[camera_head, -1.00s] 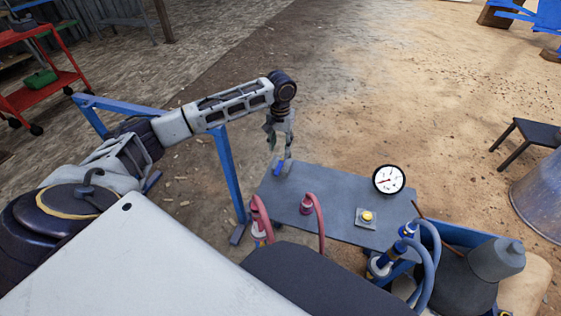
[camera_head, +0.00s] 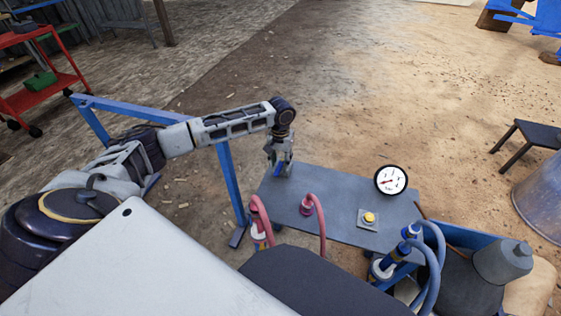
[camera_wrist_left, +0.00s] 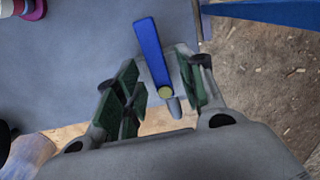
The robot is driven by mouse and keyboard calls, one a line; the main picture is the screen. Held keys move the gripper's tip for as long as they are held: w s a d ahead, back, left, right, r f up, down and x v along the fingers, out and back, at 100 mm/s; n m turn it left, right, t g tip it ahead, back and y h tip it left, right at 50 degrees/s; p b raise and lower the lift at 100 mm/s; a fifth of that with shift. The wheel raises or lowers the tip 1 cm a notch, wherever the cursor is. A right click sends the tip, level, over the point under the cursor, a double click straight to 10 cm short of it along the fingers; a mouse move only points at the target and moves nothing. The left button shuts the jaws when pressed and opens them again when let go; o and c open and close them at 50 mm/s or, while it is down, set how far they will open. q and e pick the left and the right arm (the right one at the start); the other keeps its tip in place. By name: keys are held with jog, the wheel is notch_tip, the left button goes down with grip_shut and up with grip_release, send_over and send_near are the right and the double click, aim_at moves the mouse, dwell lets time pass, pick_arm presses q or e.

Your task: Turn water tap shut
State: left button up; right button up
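The water tap shows as a blue lever handle (camera_wrist_left: 152,50) with a yellow-green round end on a grey mount in the left wrist view. In the head view the blue handle (camera_head: 278,170) is at the far left corner of the grey panel (camera_head: 340,218), partly hidden by my gripper. My left gripper (camera_head: 279,168) is down at the handle. In the left wrist view its green-padded fingers (camera_wrist_left: 160,78) are apart, one on each side of the handle's yellow-green end. I cannot tell whether either finger touches it. My right gripper is not in view.
The panel also carries a round white gauge (camera_head: 390,180), a yellow button (camera_head: 369,217), pink hoses (camera_head: 318,220) and blue-grey hoses (camera_head: 437,255). A blue frame post (camera_head: 230,185) stands left of the panel. Open dirt ground lies beyond.

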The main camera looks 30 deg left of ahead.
pick_arm(q)
grip_shut()
dwell(0.3)
dwell(0.4)
